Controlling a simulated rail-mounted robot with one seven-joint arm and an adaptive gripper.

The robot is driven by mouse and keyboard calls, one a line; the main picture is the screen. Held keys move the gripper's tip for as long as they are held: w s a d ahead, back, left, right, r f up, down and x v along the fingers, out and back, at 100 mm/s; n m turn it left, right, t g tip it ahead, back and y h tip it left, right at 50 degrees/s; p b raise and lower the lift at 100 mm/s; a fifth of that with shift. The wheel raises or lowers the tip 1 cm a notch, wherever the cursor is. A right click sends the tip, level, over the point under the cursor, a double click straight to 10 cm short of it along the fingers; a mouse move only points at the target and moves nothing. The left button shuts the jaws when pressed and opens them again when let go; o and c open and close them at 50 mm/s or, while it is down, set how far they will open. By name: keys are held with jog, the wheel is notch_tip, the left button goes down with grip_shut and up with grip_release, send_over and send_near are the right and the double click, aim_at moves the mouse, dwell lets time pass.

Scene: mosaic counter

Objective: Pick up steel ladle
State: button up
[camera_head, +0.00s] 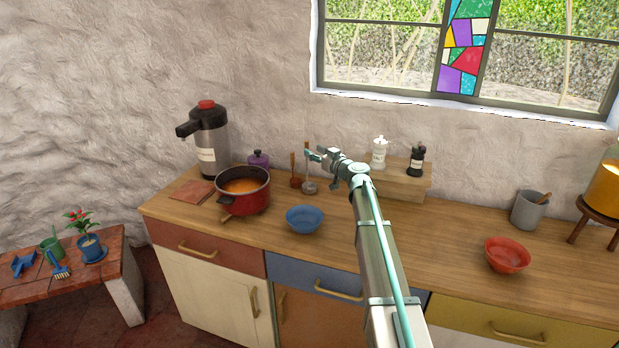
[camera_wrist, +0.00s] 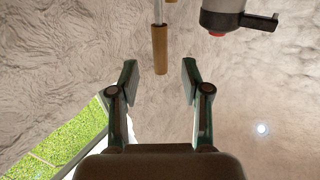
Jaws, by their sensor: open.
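The steel ladle stands upright on the counter in the head view, with its round bowl (camera_head: 309,187) at the bottom and a thin shaft rising toward my gripper (camera_head: 314,155). In the wrist view, the ladle's wooden handle (camera_wrist: 160,50) shows with a bit of steel shaft above it in the picture. The handle's end lies near the middle of the gap between the fingertips of my gripper (camera_wrist: 159,75). The fingers are apart and not touching it. How deep the handle sits between them is hard to tell.
A wooden utensil (camera_head: 294,172) stands just left of the ladle. A red pot (camera_head: 246,203) and a flask (camera_head: 211,145) are further left. A blue bowl (camera_head: 305,219) is in front. A wooden riser (camera_head: 405,188) with two mills stands right. The wall is behind.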

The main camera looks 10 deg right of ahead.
aim_at(308, 148)
jog(key=shift+p+x, duration=1.5)
jog(key=shift+x, duration=1.25)
jog(key=shift+s+r, duration=0.1)
grip_shut()
